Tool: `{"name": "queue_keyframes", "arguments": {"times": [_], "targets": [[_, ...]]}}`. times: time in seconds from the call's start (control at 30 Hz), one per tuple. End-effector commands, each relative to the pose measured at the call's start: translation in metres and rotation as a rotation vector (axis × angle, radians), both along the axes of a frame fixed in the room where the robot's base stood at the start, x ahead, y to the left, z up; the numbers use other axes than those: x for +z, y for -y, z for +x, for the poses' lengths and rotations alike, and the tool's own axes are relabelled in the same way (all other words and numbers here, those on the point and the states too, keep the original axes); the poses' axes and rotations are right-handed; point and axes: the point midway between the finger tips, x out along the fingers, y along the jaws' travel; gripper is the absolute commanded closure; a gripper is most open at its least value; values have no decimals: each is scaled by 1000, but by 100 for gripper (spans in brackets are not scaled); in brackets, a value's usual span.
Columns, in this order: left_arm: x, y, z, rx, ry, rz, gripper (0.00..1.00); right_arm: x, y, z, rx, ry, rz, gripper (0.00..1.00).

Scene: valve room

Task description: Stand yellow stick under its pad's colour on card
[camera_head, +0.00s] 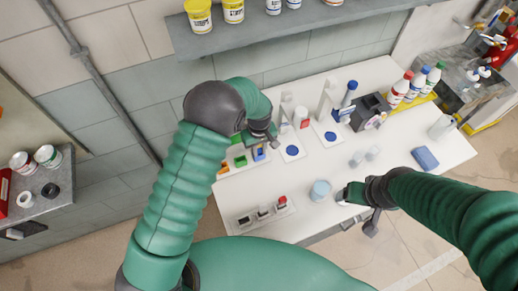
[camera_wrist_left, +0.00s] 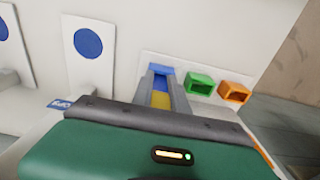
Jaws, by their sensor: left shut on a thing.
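My left gripper (camera_head: 262,137) is over the far left part of the white table, at a pale board (camera_wrist_left: 145,62) with small coloured boxes. In the left wrist view its two grey fingers (camera_wrist_left: 160,90) are shut on the yellow stick (camera_wrist_left: 160,99), of which a short yellow part shows between them. A blue piece (camera_wrist_left: 160,70) shows just past the fingertips; I cannot tell if it belongs to the stick or the board. A green box (camera_wrist_left: 200,83) and an orange box (camera_wrist_left: 234,92) stand right of it. My right gripper (camera_head: 348,194) is near the front edge; its fingers are unclear.
Two white plates with blue discs (camera_head: 291,150) (camera_head: 330,135) stand beside the board. A pale blue cup (camera_head: 320,190) is close to my right gripper. A small tray (camera_head: 262,214) is at front left. Bottles (camera_head: 401,91) stand at back right. A shelf (camera_head: 290,24) overhangs the back.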

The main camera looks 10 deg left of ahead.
Motion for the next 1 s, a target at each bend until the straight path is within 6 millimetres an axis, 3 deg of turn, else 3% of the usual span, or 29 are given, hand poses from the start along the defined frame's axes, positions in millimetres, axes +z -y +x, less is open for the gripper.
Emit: {"name": "queue_keyframes", "arguments": {"times": [0.03, 0.47, 1.0], "targets": [[-7, 1, -8, -2, -19, 0, 100, -1, 0, 0, 0, 0, 0, 23], [-5, -1, -10, -1, -22, 4, 100, 1, 0, 0, 0, 0, 0, 23], [16, -2, -7, 0, -11, 4, 100, 14, 0, 0, 0, 0, 0, 23]]}}
